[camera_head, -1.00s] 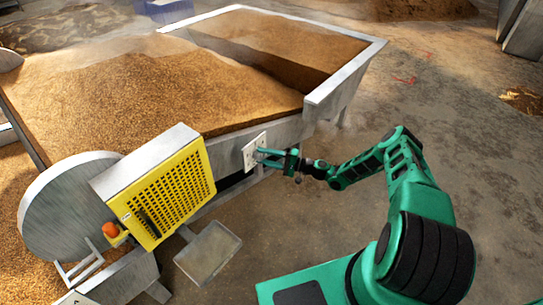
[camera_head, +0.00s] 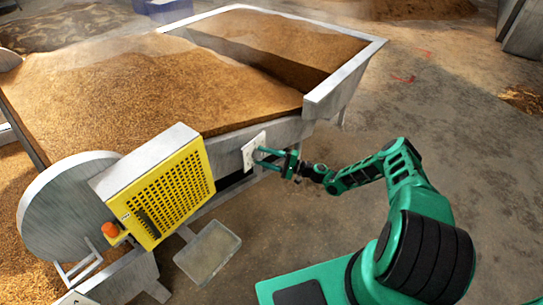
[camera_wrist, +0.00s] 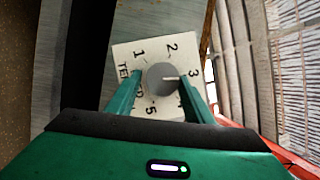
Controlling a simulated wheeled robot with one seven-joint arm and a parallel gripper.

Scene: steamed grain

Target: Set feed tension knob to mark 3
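The feed tension knob (camera_wrist: 160,78) is a round grey dial in the middle of a white plate (camera_wrist: 124,55) with printed numbers. Its pale pointer line points right, close to the 3 (camera_wrist: 194,73). My gripper (camera_wrist: 162,75) has one green finger on each side of the knob, with a narrow gap showing on the left; contact on the right is hard to tell. The fingers look open around it. In the head view the plate (camera_head: 248,154) is on the side of the metal trough, with my gripper (camera_head: 259,156) in front of it. Part of the 4 is hidden by the right finger.
The grain trough (camera_head: 345,80) rises behind the plate. A yellow perforated guard (camera_head: 170,195) and an orange knob (camera_head: 110,229) stand to the left. A small grey tray (camera_head: 208,252) juts out below. The floor to the right is clear.

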